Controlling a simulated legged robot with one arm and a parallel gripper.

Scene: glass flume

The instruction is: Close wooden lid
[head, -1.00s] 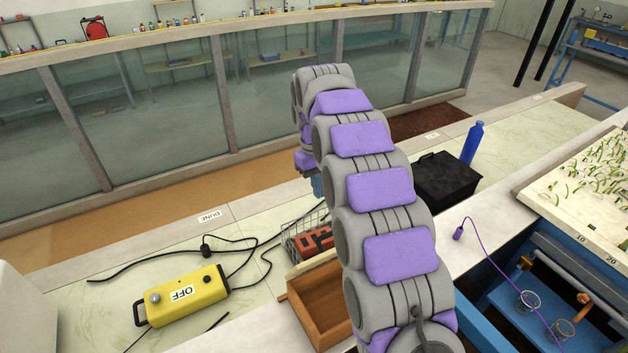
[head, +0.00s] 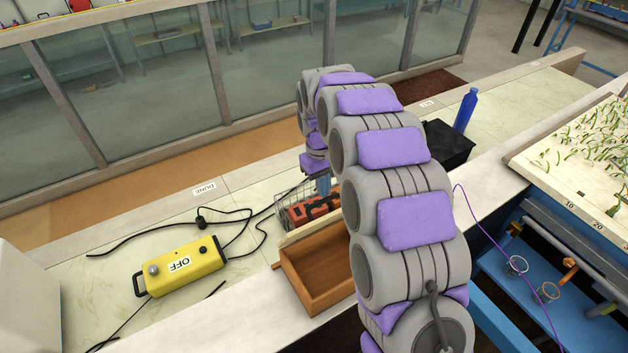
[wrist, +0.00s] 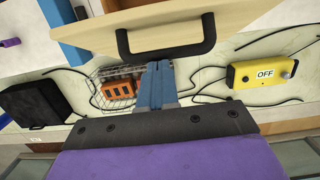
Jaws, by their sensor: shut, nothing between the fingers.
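An open wooden box (head: 318,298) sits on the near edge of the bench, its inside in view and empty where I can see. Its pale wooden lid (head: 306,230) stands raised along the box's far side, seen nearly edge-on. In the wrist view the lid's flat face (wrist: 100,36) fills the top, with a black bar handle (wrist: 166,50) on it. My gripper (wrist: 158,66) has its blue fingers shut and empty, their tips close to the handle. I cannot tell whether they touch it. In the head view my arm hides the box's right side.
A wire basket (head: 285,205) with a red-orange block (head: 315,208) stands just behind the lid. A yellow control box (head: 182,268) with black cables lies to the left. A black case (head: 447,146) and a blue bottle (head: 465,111) stand to the right, beyond my arm.

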